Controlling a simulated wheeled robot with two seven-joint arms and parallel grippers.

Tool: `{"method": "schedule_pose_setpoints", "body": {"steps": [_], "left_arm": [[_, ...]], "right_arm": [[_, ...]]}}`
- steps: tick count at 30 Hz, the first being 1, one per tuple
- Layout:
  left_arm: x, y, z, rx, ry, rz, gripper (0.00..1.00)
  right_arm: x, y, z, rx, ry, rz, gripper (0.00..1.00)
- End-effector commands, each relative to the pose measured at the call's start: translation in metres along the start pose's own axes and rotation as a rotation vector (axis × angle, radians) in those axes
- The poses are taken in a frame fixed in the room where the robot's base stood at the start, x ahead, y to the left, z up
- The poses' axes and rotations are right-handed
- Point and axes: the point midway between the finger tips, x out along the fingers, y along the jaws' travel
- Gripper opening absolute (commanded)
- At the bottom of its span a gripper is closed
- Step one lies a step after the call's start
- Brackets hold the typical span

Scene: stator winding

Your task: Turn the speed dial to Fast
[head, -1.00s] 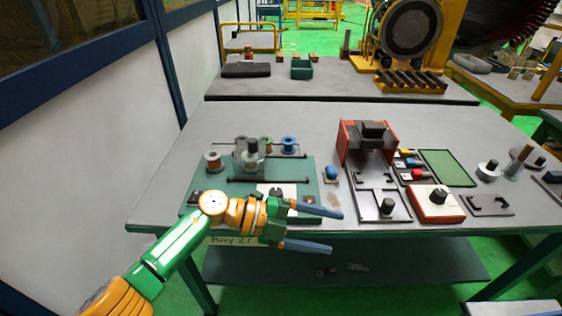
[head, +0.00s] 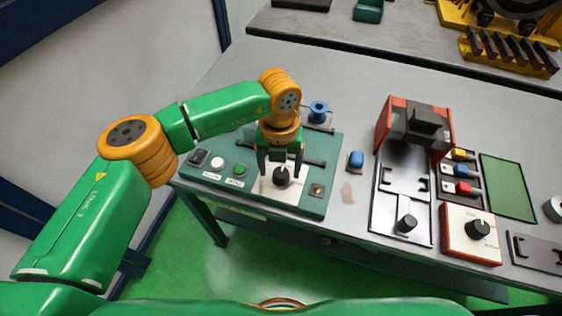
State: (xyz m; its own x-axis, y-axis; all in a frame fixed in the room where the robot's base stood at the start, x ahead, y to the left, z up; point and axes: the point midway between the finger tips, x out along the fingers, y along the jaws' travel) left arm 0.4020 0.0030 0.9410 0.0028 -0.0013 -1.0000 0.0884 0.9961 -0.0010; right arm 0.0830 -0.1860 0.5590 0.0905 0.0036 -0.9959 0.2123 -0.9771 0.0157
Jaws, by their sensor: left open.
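A black dial (head: 281,178) with a light pointer mark sits on a white plate (head: 268,194) at the front of the green control panel (head: 312,207). The plate's lettering is too small to read, so I cannot tell its setting. My left gripper (head: 279,170) points down over this dial, open, with one finger on each side of it. I cannot tell whether the fingers touch it. My right gripper is not in view.
A blue-topped part (head: 356,160) stands to the right. Further right is a red box with another black dial (head: 477,229). The table's left area is clear.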

Motion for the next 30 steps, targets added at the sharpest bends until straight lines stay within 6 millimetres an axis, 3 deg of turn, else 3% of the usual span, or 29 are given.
{"method": "schedule_pose_setpoints", "body": {"steps": [8, 15, 17, 30], "left_arm": [[0.005, -0.001, 0.0, 0.002, 0.0, -0.003, 0.79], [0.005, -0.001, 0.0, 0.002, 0.001, -0.003, 0.14], [0.005, -0.001, 0.0, 0.002, 0.001, -0.003, 0.0], [0.009, -0.001, 0.001, 0.111, -0.002, -0.002, 0.0]], "right_arm": [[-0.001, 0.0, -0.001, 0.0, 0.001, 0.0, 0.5], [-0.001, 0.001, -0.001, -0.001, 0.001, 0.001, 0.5], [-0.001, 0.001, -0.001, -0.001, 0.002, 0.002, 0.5], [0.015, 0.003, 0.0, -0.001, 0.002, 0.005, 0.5]]}}
